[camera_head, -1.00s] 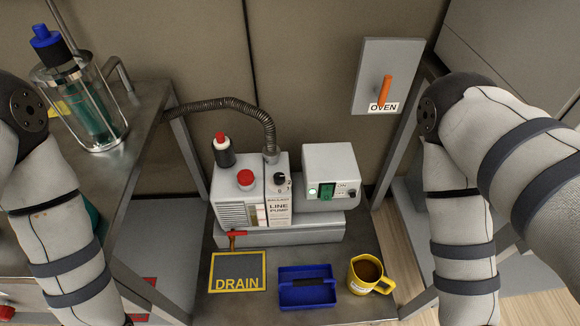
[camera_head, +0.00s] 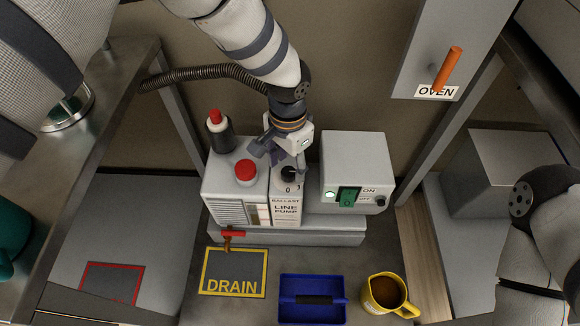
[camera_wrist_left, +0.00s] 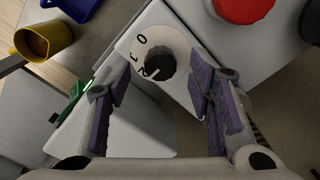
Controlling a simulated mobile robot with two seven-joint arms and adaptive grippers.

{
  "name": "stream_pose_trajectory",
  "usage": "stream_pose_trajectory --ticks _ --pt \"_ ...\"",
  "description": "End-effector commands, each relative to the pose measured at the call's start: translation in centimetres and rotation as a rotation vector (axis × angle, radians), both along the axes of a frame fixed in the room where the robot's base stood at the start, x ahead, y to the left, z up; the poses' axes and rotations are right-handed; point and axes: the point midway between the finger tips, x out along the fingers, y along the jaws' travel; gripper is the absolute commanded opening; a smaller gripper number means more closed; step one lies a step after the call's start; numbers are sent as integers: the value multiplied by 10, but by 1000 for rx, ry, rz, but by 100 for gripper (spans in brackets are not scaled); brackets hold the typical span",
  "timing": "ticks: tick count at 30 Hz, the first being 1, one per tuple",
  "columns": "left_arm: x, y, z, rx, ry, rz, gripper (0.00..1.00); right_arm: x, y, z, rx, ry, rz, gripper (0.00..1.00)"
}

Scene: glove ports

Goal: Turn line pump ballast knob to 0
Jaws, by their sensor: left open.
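The line pump (camera_head: 286,208) is a white box on the bench, with a black ballast knob (camera_head: 291,174) on its top. In the left wrist view the knob (camera_wrist_left: 160,62) sits on a white dial marked 0, 1 and 2. Its white pointer line appears near the 2. My left gripper (camera_head: 279,152) is directly above and behind the knob, pointing down. In the wrist view its purple-padded fingers (camera_wrist_left: 172,88) are spread apart, with the knob just beyond and between the tips, not gripped. My right gripper is out of view; only part of that arm shows at the right edge.
A red button (camera_head: 246,171) and a red-capped black bottle (camera_head: 218,134) stand left of the knob. A white box with a green switch (camera_head: 348,197) is close on the right. A blue tray (camera_head: 312,290) and yellow mug (camera_head: 386,295) are in front.

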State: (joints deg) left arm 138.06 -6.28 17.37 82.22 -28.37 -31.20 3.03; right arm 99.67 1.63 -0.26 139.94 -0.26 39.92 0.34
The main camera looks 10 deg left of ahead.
Motion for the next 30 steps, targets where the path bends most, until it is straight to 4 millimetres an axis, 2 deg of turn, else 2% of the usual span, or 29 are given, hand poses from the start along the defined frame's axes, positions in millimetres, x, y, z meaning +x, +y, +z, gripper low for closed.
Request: stream_pose_trajectory --ticks 1,4,12,14,18,19,30 --pt "0 0 -9 0 2 0 48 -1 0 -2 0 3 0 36" --pt "0 0 -17 1 1 1 48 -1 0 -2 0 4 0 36" --pt "0 0 -18 -1 -1 1 48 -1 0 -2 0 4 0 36" --pt "0 0 -18 -1 -1 1 36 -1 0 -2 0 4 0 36" --pt "0 0 -18 -1 -1 1 5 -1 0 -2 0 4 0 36" --pt "0 0 -18 -1 -1 1 0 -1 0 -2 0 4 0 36" --pt "0 0 -18 -1 -1 -49 0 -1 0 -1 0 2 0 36"
